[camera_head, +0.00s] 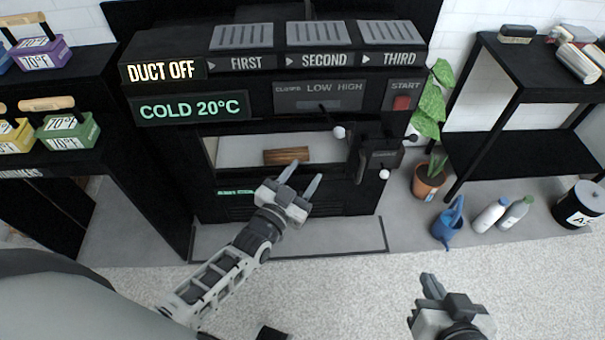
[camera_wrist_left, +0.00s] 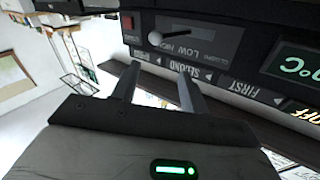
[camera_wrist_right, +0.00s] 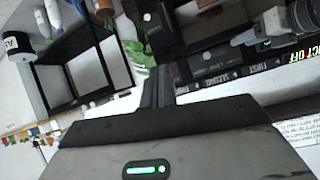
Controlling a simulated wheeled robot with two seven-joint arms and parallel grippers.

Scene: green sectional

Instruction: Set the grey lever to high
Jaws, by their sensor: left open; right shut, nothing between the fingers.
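The grey lever (camera_head: 338,132) is a thin dark rod with a pale ball knob, sticking out of the black machine below the CLOSED / LOW / HIGH labels (camera_head: 320,88). Its rod seems to start near LOW, but its exact setting is hard to tell. In the left wrist view the lever (camera_wrist_left: 156,38) shows upside down, just beyond my fingertips. My left gripper (camera_head: 304,176) is open and empty, below and in front of the lever, apart from it. My right gripper (camera_head: 430,282) is shut and empty, low at the right, far from the machine.
A red START button (camera_head: 401,103) is right of the labels. A black latch with another pale knob (camera_head: 385,174) is beside the opening, where a brown block (camera_head: 287,157) lies. A potted plant (camera_head: 430,181) and blue watering can (camera_head: 449,226) stand at right.

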